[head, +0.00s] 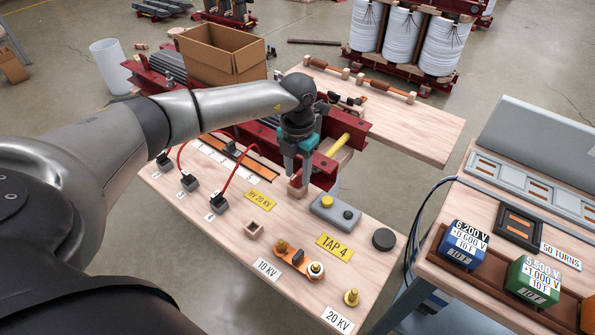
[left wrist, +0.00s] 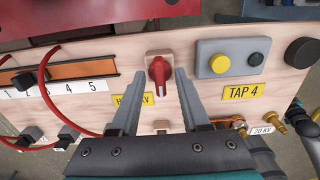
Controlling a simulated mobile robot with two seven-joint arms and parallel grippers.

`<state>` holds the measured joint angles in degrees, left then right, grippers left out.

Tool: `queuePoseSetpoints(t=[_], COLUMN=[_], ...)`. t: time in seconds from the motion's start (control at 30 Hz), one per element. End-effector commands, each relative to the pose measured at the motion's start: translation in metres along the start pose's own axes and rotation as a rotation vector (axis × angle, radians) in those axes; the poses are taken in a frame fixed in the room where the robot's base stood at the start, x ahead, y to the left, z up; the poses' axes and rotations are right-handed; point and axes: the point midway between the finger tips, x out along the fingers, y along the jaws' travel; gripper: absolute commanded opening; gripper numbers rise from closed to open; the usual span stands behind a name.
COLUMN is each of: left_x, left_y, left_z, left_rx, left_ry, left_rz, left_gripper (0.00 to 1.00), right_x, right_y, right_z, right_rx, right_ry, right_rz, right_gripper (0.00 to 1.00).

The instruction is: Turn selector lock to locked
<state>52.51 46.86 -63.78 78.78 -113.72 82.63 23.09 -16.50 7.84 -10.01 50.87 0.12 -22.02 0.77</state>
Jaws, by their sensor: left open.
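The selector lock, a red knob on a small square wooden base, shows in the left wrist view (left wrist: 159,70), its handle pointing roughly along the view's vertical. The knob's markings are not readable. My right gripper is not in view.
A grey box with a yellow button (head: 327,202) stands close right of the lock. A "TAP 4" label (head: 334,247), a black round knob (head: 383,239) and brass terminals (head: 352,297) lie nearer. Red cables (head: 232,172) arch at left.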

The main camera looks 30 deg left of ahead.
Motion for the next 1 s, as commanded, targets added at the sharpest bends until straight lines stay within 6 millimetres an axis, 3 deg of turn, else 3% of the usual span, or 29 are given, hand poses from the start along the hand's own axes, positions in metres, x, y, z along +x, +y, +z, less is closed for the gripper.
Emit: queuePoseSetpoints(t=[0.17, 0.57, 1.0], left_x=[0.0000, -0.0002, -0.0004], left_y=[-0.0001, -0.0001, -0.0001], left_z=[-0.0001, 0.0000, 0.0000], left_rx=[0.000, 0.000, 0.001], left_ry=[0.000, 0.000, 0.000], left_rz=[0.000, 0.000, 0.000], left_gripper=[0.45, 0.00, 0.00], right_x=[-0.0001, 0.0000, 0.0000], right_y=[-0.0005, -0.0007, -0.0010], right_z=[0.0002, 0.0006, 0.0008], right_rx=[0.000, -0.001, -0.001], right_ry=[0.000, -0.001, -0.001], right_rz=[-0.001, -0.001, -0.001], right_gripper=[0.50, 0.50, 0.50])
